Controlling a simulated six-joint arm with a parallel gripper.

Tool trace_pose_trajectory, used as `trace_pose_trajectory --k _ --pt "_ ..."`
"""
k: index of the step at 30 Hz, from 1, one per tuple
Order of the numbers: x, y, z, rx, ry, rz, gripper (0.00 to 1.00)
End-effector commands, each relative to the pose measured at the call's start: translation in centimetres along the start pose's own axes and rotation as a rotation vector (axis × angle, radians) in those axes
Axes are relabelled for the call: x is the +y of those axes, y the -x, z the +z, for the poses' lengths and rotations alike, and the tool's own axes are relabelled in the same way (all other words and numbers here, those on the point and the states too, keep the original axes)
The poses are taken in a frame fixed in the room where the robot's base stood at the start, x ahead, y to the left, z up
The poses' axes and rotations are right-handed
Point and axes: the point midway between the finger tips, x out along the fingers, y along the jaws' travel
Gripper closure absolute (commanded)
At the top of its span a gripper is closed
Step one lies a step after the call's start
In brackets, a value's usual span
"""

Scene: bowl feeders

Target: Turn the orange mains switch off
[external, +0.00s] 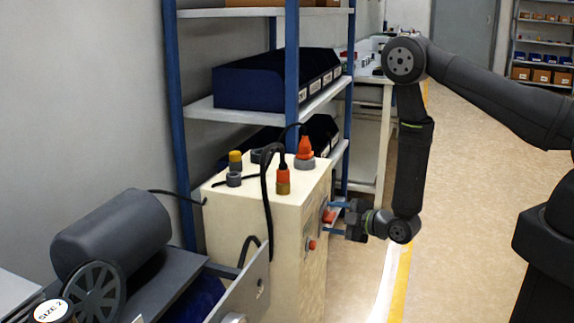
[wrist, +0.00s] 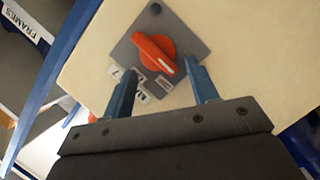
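The orange mains switch (wrist: 155,54) is a rotary knob with a white mark on a grey square plate (wrist: 185,38), on the front of the cream cabinet (wrist: 255,50). In the wrist view the knob sits tilted, its marked end toward the lower right. My gripper (wrist: 163,85) is open, its two blue fingers apart on either side below the knob, with nothing between them. Small labels (wrist: 141,90) show on the plate near the left finger. In the external view the switch (external: 328,215) is partly hidden by my gripper (external: 332,218), which faces the cabinet front.
A red button (external: 311,245) sits lower on the cabinet (external: 285,225). Connectors and black cables (external: 268,190) are on its top. A motor (external: 115,235) stands at the left. Blue-framed shelves with bins (external: 250,85) stand behind. The floor (external: 455,230) to the right is clear.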

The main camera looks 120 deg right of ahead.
Motion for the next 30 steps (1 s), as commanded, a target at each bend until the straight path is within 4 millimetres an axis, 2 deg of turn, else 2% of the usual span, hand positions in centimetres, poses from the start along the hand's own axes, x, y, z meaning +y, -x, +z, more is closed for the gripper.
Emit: trace_pose_trajectory --k 1,3,8,11,14,18,21,27,30 --pt "0.0 0.0 0.0 0.000 0.000 0.000 0.36" --pt "0.0 0.0 0.0 0.000 0.000 0.000 0.25" --pt "0.0 0.1 0.2 0.001 -0.005 -0.001 0.25" --pt "0.0 0.5 1.1 0.012 -0.039 -0.006 0.25" --pt "0.2 1.6 2.9 0.043 -0.126 -0.019 0.25" --pt "0.1 4.8 6.0 0.121 -0.352 -0.060 0.25" --pt "0.1 7.6 7.6 0.185 -0.542 -0.097 0.25" --pt "0.1 12.7 9.1 0.293 -0.880 -0.167 0.25" --pt "0.3 14.3 9.2 0.329 -0.985 -0.191 0.25"
